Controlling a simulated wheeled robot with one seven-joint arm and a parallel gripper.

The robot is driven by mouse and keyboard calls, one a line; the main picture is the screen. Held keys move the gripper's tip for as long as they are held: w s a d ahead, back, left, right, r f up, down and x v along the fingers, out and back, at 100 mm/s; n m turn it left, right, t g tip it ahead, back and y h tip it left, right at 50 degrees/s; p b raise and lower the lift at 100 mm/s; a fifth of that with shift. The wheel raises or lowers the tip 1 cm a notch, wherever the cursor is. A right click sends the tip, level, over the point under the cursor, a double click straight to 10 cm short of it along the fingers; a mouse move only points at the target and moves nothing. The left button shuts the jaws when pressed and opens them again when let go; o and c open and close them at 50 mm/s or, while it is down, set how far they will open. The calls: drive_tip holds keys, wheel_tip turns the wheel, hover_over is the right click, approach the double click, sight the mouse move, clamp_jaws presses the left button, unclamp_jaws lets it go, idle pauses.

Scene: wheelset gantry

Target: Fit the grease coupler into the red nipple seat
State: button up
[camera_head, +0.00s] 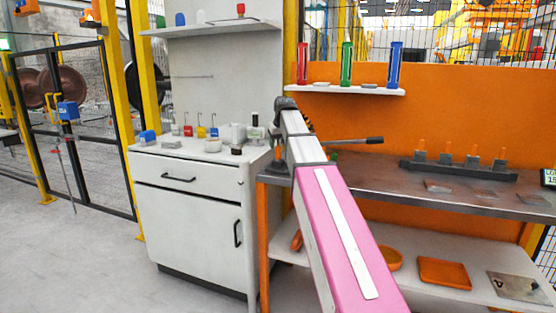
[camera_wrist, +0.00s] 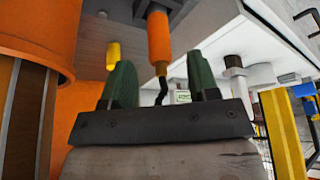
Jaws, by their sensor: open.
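My gripper (camera_wrist: 160,85) is open, its two green fingers apart. In the wrist view an orange cylinder (camera_wrist: 159,38) with a thin black bent tip shows between and beyond the fingers; I cannot tell whether it is the grease coupler. No contact with the fingers is visible. In the head view a small red block (camera_head: 188,130) with a thin upright rod stands on the white cabinet, left of yellow and blue ones; it may be the red nipple seat. My pink arm reaches toward the cabinet's right end, and my fingers are hidden there.
The white cabinet (camera_head: 195,190) also carries small grey and dark parts. A steel bench (camera_head: 400,180) to the right holds a dark rack (camera_head: 458,169) with orange-topped pieces. A black-handled lever (camera_head: 355,141) sticks out beside my arm. The floor at left is clear.

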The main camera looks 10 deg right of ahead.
sight(278, 151)
drive_tip(key=shift+x, duration=2.55)
drive_tip(key=shift+s, duration=0.1)
clamp_jaws()
